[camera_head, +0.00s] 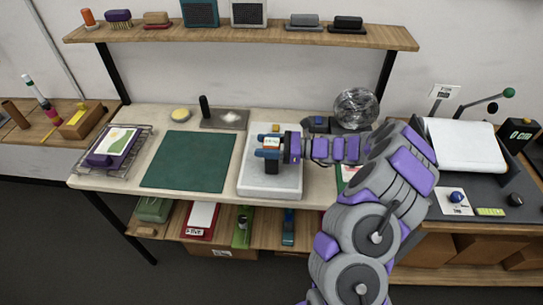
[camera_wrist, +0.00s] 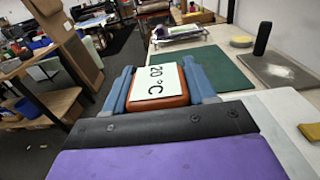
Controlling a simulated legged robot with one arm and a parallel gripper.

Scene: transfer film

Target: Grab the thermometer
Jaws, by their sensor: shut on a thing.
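The thermometer (camera_wrist: 158,84) is a small block with a reddish-brown body and a white face reading "20 °C". It sits between the two blue fingers of my gripper (camera_wrist: 160,88) in the wrist view, with a finger against each side. In the head view my gripper (camera_head: 268,148) reaches in from the right over the white slab (camera_head: 272,185) on the bench, shut on the thermometer (camera_head: 271,146), which is partly covered by the fingers. I cannot tell whether the thermometer touches the slab.
A green mat (camera_head: 185,162) lies left of the slab. A wire rack (camera_head: 122,160) stands at the bench's left end. Behind are a dark plate with a black post (camera_head: 225,118) and a yellow disc (camera_head: 181,114). A clear crumpled ball (camera_head: 356,106) stands near my arm.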

